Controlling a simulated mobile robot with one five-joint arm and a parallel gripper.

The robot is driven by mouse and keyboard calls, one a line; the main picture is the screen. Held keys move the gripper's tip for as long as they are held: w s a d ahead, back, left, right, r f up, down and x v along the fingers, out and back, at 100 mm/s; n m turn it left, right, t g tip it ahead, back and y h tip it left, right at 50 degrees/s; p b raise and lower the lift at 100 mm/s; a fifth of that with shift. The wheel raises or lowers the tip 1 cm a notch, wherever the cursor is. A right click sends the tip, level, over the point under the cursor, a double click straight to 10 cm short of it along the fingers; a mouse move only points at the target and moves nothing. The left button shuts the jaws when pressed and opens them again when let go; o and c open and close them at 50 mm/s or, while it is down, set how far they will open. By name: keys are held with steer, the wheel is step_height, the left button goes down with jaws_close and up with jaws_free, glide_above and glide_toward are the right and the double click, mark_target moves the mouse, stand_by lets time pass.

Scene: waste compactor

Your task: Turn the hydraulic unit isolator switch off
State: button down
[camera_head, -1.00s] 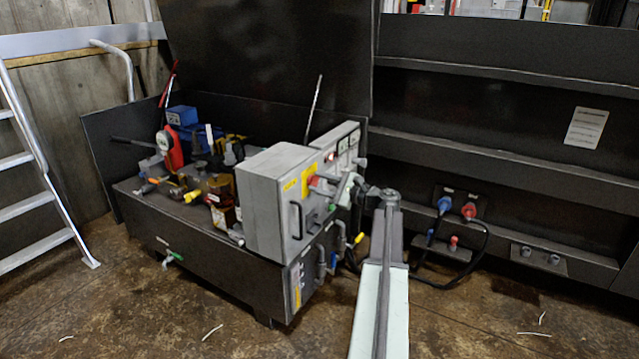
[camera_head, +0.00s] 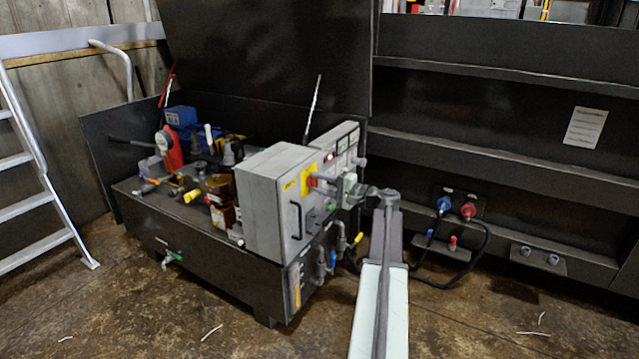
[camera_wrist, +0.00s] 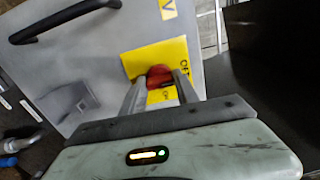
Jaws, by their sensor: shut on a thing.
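The grey control cabinet (camera_head: 262,205) of the hydraulic unit stands at the middle of the head view. Its red isolator switch (camera_wrist: 160,72) sits on a yellow plate (camera_wrist: 135,62) in the wrist view. My gripper (camera_wrist: 160,84) is shut on the red switch, with one finger on each side of it. In the head view the red switch (camera_head: 312,181) shows beside a yellow label, and my wrist is close to the cabinet front. The fingers hide part of the switch, and I cannot read its position marks.
A black handle (camera_wrist: 65,20) is on the cabinet door. Pipes with a yellow lever (camera_head: 358,238) are low beside my arm. Blue and red plugs (camera_head: 468,211) with black cables hang on the dark wall at right. Open floor lies in front.

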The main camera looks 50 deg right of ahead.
steer(key=shift+d+n, duration=0.1)
steer(key=shift+n, duration=0.3)
steer(key=c, duration=0.9)
jaws_free()
steer(key=shift+s, duration=0.1)
steer(key=v, duration=0.7)
steer(key=shift+s, duration=0.35)
steer(key=shift+d, duration=0.1)
